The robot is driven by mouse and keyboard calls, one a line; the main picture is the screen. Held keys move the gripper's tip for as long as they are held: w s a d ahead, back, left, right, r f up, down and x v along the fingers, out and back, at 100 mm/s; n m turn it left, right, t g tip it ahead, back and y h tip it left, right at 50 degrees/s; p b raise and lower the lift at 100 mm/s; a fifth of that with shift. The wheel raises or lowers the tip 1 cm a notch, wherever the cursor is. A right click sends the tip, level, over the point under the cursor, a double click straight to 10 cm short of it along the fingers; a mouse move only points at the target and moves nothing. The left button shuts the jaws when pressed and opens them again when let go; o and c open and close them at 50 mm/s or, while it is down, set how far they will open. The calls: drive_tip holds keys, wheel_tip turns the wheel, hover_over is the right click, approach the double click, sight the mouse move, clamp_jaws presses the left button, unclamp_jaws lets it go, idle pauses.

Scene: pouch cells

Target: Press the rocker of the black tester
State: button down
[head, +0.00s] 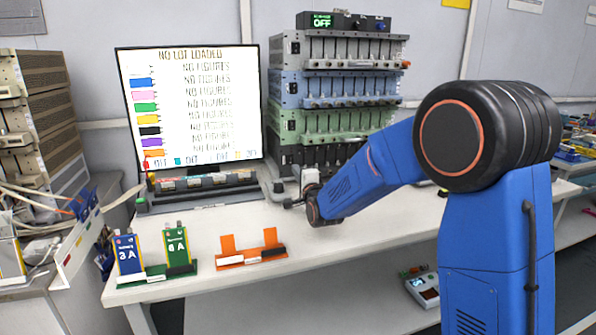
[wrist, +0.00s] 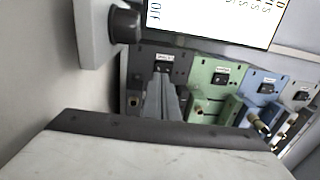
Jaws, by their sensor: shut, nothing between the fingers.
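The black tester (head: 291,154) is the lowest unit of the stack beside the screen, partly behind my arm in the head view. In the wrist view its dark front (wrist: 145,66) is the leftmost of the stacked units. Its small black rocker (wrist: 163,67) shows below a white label. My gripper (wrist: 164,84) is shut and empty. Its grey fingers point at the black tester's front, with the tips just below the rocker in the wrist picture. I cannot tell whether they touch it.
Green (head: 318,122), blue (head: 290,90) and grey (head: 290,48) testers sit above the black one. A screen (head: 190,105) stands left of the stack. Two pouch cells (head: 128,255) and an orange holder (head: 250,252) are at the bench front. The bench middle is clear.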

drive_tip(key=v, duration=0.9)
drive_tip(key=shift+s+d+f, duration=0.1)
drive_tip(key=shift+s+f, duration=0.05)
drive_tip(key=shift+s, duration=0.05)
